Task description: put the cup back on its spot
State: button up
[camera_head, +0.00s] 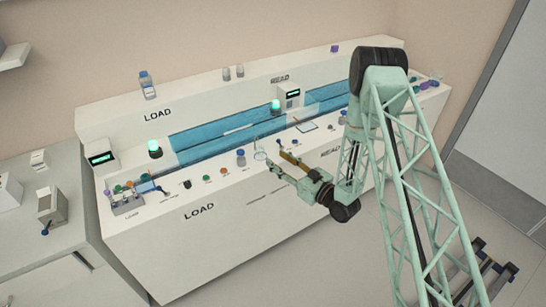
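A small clear cup-like object (259,155) stands on the front ledge of the white bench, just left of my fingertips. It is small and see-through, so I cannot be sure it is the cup. My gripper (276,160) reaches in from the right, low over the ledge. Its two fingers look spread apart, with nothing clearly seen between them. The fingertips are close to the clear object, and I cannot tell whether they touch it. No marked spot for the cup can be made out at this size.
The white bench (228,220) has a blue track (215,140) behind the ledge. A blue-capped bottle (241,157) stands left of the clear object. A small rack (125,203) and several coloured caps line the left ledge. A tablet-like item (306,126) lies behind my gripper.

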jog(key=shift+s+d, duration=0.3)
jog(key=shift+s, duration=0.05)
jog(key=shift+r, duration=0.1)
dwell(0.7)
